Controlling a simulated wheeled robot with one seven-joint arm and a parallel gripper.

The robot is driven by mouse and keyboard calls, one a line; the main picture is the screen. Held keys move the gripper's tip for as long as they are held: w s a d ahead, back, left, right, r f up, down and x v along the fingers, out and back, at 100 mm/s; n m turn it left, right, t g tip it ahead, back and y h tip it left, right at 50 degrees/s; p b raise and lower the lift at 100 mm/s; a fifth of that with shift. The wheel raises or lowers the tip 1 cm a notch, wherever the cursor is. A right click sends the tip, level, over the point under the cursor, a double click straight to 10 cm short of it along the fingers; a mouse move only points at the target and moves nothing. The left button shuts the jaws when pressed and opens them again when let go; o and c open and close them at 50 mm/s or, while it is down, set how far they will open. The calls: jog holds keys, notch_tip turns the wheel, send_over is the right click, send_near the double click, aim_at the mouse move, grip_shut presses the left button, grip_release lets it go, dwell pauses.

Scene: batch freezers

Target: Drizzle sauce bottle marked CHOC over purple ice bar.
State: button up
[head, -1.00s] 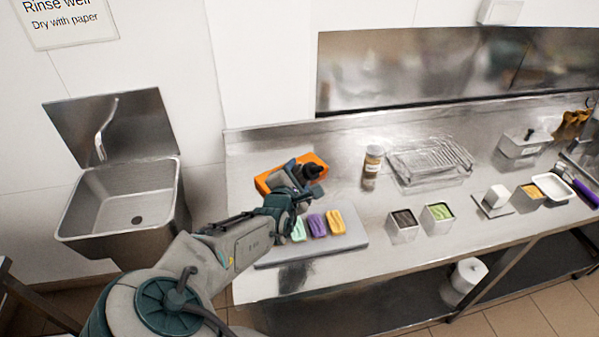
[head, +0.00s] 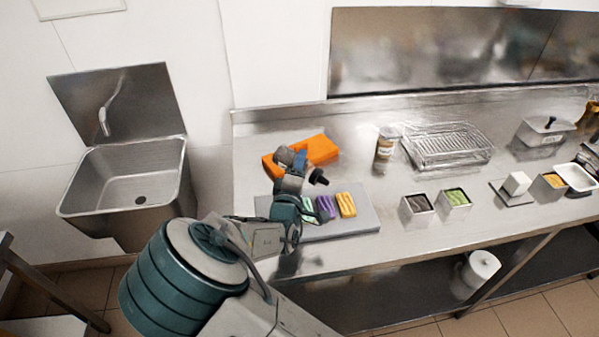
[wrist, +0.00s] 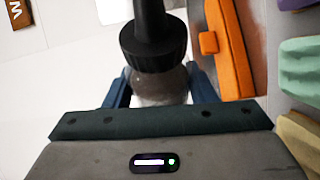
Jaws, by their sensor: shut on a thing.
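My gripper (head: 297,163) is shut on a sauce bottle, whose black cap and nozzle (head: 318,177) point right and slightly down in the head view. The wrist view shows the cap (wrist: 152,45) and the clear-grey bottle body (wrist: 160,84) between my blue fingers. No label on the bottle is readable. The purple ice bar (head: 326,208) lies on a grey board (head: 350,228), between a mint green bar (head: 309,208) and a yellow-orange bar (head: 346,205). The nozzle appears just above the purple bar in the head view, apart from it. No sauce shows on the bar.
An orange holder (head: 318,149) stands behind my gripper. A labelled jar (head: 386,144) and a wire rack (head: 447,147) are at the back. Small tubs of dark (head: 416,204) and green (head: 455,198) contents stand right of the board. A sink (head: 130,178) is at left.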

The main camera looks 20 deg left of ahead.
aim_at(306, 163)
jog(key=shift+f+m+b, duration=0.5)
jog(key=shift+f+b, duration=0.05)
jog(key=shift+b, duration=0.35)
jog(key=shift+r+m+t+b, duration=0.15)
jog(key=shift+m+t+b, duration=0.15)
jog(key=shift+m+b, duration=0.15)
jog(key=r+m+b, duration=0.1)
jog(key=m, duration=0.1)
jog(key=d+r+m+t+h+b, duration=0.1)
jog(key=m+b, duration=0.1)
jog(key=shift+s+d+r, duration=0.15)
jog(key=shift+d, duration=0.05)
jog(key=shift+s+d+r+m+t+h+b, duration=0.1)
jog(key=shift+r+m+t+h+b, duration=0.1)
jog(key=shift+r+m+t, duration=0.15)
jog(key=shift+d+r+m+t+h+b, duration=0.15)
jog(key=shift+r+m+b, duration=0.1)
jog(key=shift+m, duration=0.15)
jog(key=shift+s, duration=0.15)
jog(key=shift+a+r+n+p, duration=0.15)
jog(key=shift+n+p, duration=0.65)
jog(key=shift+p, duration=0.45)
jog(key=shift+n+g+y+p, duration=0.7)
jog(key=shift+n+p, duration=0.6)
jog(key=shift+p, duration=0.6)
jog(key=shift+n, duration=0.3)
jog(key=shift+r+p, duration=0.1)
jog(key=shift+p, duration=0.7)
